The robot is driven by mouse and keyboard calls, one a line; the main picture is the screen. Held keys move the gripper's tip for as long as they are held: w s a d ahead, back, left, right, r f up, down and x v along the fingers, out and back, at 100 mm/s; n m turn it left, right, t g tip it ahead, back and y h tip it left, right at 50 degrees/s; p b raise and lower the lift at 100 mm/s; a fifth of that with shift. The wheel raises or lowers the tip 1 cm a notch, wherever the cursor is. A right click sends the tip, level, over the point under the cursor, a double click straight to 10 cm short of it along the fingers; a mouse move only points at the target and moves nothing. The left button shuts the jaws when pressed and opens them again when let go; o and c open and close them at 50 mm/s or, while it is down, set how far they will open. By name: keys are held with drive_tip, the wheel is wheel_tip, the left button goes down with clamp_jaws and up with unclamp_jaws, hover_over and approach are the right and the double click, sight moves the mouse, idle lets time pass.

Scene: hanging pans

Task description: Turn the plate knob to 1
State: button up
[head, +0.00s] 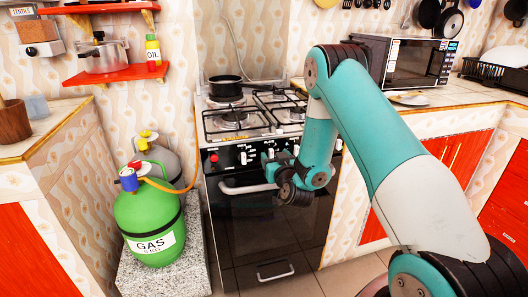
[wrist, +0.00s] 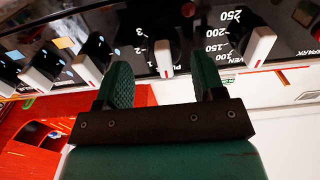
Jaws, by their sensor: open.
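The plate knob (wrist: 163,58) is a white bar-shaped knob on the stove's black panel. Small white numbers, with a 3 and a 2 legible, run down its left side. Its bar stands nearly upright in the wrist view; which mark it points to I cannot tell. My gripper (wrist: 163,78) is open, with one green finger left and one right of the knob and a gap on each side. Nothing is held. In the head view my gripper (head: 268,162) is in front of the stove's panel and hides the middle knobs.
The oven-temperature knob (wrist: 260,45) is just right of my right finger, and another white knob (wrist: 88,68) is left of my left finger. The oven handle (head: 247,188) sticks out below the panel. A green gas cylinder (head: 148,222) stands left of the stove (head: 265,235).

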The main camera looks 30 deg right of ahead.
drive_tip(key=shift+x, duration=0.8)
drive_tip(key=shift+a, duration=0.1)
drive_tip(key=shift+w+a, duration=0.1)
drive_tip(key=shift+a, duration=0.1)
drive_tip(key=c, duration=0.9)
drive_tip(key=shift+m, duration=0.3)
drive_tip(key=m+b, duration=0.1)
drive_tip(key=m, duration=0.2)
drive_tip(key=shift+f+m, duration=0.1)
drive_tip(key=shift+m, duration=0.2)
drive_tip(key=shift+d+m+b, duration=0.1)
drive_tip(key=shift+m+b, duration=0.6)
drive_tip(key=shift+m, duration=1.5)
